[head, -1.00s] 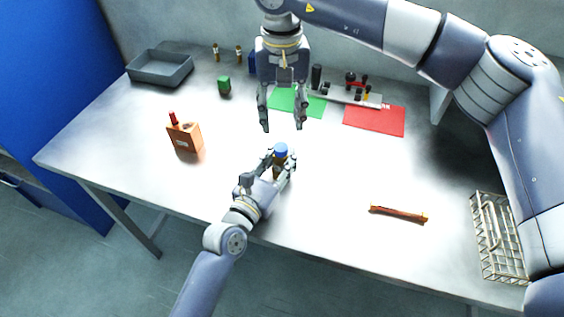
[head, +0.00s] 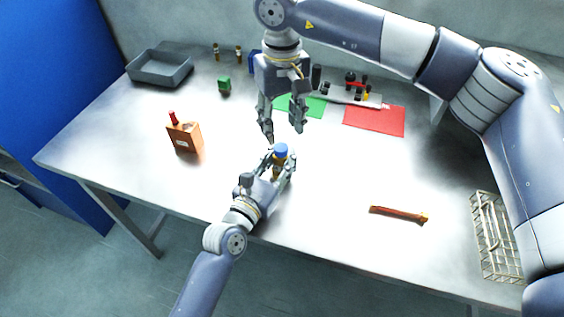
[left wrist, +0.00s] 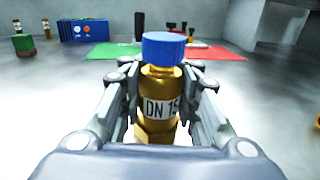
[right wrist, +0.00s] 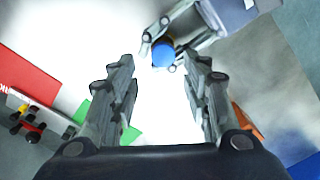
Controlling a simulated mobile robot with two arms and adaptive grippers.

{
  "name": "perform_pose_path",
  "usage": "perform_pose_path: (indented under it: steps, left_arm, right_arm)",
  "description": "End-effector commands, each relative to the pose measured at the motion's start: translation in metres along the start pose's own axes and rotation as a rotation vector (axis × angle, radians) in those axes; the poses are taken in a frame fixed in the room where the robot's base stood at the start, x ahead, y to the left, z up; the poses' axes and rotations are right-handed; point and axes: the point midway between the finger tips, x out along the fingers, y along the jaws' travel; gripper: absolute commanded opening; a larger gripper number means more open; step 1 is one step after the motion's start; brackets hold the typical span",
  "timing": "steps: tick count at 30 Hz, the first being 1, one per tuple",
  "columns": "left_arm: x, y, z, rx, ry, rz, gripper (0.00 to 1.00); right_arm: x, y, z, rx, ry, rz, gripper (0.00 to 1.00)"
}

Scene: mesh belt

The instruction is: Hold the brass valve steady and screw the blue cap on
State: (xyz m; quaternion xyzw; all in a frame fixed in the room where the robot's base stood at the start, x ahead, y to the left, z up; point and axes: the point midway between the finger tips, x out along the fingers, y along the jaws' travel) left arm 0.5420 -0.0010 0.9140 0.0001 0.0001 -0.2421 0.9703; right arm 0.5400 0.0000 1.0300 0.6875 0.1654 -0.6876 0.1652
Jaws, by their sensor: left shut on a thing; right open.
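The brass valve (left wrist: 158,105) stands upright with a "DN 15" label in the left wrist view. My left gripper (head: 280,165) is shut on its body. The blue cap (left wrist: 163,48) sits on top of the valve; it also shows in the head view (head: 280,150) and the right wrist view (right wrist: 163,53). I cannot tell how far it is threaded. My right gripper (head: 283,133) is open and empty, pointing down just above and behind the cap, apart from it. In the right wrist view the cap lies beyond the open fingertips.
A green mat (head: 300,105) and a red mat (head: 375,121) lie behind, with a grey tool rack (head: 345,95) between. An orange block (head: 184,138) stands left. A red-handled tool (head: 398,214) and a wire basket (head: 497,240) are right. A grey tray (head: 160,70) is at back left.

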Motion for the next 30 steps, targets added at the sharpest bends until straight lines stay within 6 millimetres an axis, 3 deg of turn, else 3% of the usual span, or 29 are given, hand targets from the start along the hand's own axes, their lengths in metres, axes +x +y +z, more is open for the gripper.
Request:
perform_pose_path:
  steps: [9,22,23,28,30]
  left_arm:
    - [0.000,0.000,-0.001,0.000,0.003,-0.001,0.00]
    - [0.000,0.000,-0.001,0.000,0.003,-0.001,0.00]
    - [0.000,0.000,-0.001,0.000,0.003,-0.001,0.00]
    - [0.000,0.000,-0.001,0.000,0.003,0.000,0.00]
    - [0.000,0.000,-0.001,0.000,0.003,0.000,0.00]
  right_arm:
    - [0.047,0.000,0.001,0.001,-0.002,0.000,0.44]
    - [0.057,0.000,0.000,0.001,0.000,0.000,0.44]
    - [0.057,0.000,0.000,0.001,0.000,0.000,0.41]
    - [0.057,0.001,0.000,0.002,0.000,0.001,0.03]
    - [0.057,0.001,0.000,0.003,0.000,0.002,0.00]
